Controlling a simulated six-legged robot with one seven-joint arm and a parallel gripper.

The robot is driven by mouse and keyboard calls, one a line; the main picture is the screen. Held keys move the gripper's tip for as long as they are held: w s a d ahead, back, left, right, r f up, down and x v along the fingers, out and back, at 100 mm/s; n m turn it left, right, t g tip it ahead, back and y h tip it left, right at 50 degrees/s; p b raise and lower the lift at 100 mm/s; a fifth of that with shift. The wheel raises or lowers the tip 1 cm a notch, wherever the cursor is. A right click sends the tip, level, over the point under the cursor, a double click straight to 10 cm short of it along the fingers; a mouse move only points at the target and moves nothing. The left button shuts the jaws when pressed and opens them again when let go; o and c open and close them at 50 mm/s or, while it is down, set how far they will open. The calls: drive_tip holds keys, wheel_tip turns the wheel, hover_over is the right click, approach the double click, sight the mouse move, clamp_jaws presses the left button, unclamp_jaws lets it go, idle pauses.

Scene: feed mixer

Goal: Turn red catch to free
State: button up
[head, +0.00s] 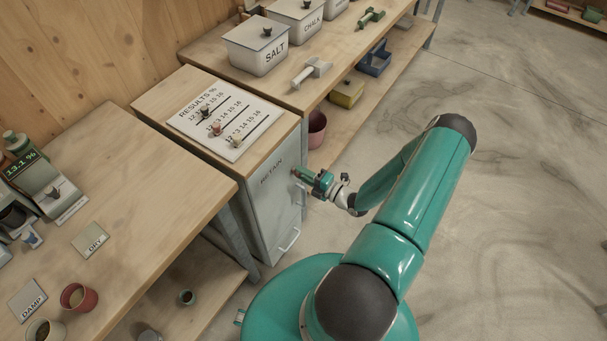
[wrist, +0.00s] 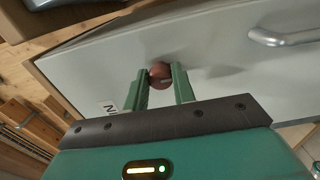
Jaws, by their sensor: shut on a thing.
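The red catch (wrist: 160,74) is a small round reddish knob on the grey front of the cabinet marked RETAIN (head: 268,203). In the wrist view my gripper (wrist: 161,80) has its two green fingers on either side of the catch, shut on it. In the head view my gripper (head: 299,174) reaches the cabinet front from the right, and the catch is mostly hidden there. The catch's exact turn cannot be told. The cabinet front appears closed, with a metal handle (head: 289,240) low on it; the handle also shows in the wrist view (wrist: 282,38).
A results board (head: 225,118) with several small knobs lies on the cabinet top. A bench with SALT (head: 256,46) and CHALK boxes stands behind. A bench with a meter (head: 28,172) and cups stands at left. The floor at right is clear.

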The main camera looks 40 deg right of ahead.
idle(0.4)
drive_tip(key=o, duration=1)
drive_tip(key=v, duration=1.3)
drive_tip(key=shift+s+d, duration=0.2)
drive_tip(key=shift+s, duration=0.15)
